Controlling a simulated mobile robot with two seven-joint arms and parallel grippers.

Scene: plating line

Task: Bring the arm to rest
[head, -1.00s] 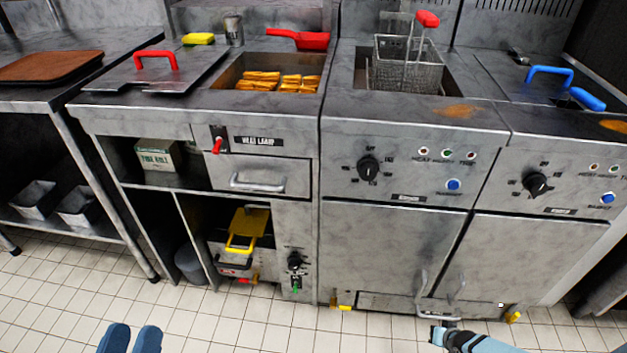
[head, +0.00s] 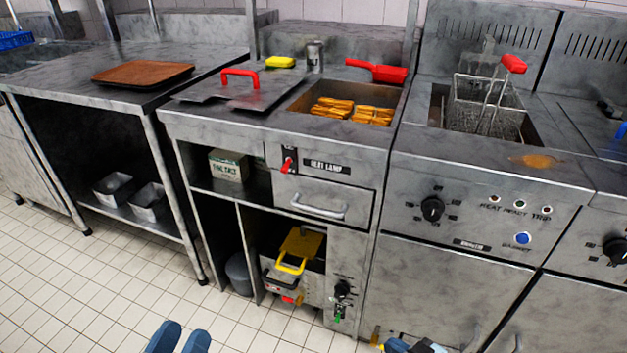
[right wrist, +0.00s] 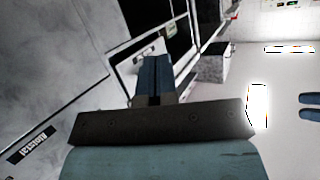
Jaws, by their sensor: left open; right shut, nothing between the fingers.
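My left gripper (head: 178,338) shows at the bottom edge of the head view, left of centre. Its two blue fingers stand apart with nothing between them, over the tiled floor. My right gripper (head: 405,345) shows only in part at the bottom edge, in front of the lower fryer front. In the right wrist view the blue fingers of my right gripper (right wrist: 153,78) are together and hold nothing. Most of both arms is out of view.
The heat lamp station (head: 240,122) holds golden food in its well. A fryer (head: 490,260) with a wire basket (head: 485,108) stands to its right. A steel table (head: 75,85) with a brown tray (head: 142,73) stands to the left. Tiled floor (head: 85,285) is clear in front.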

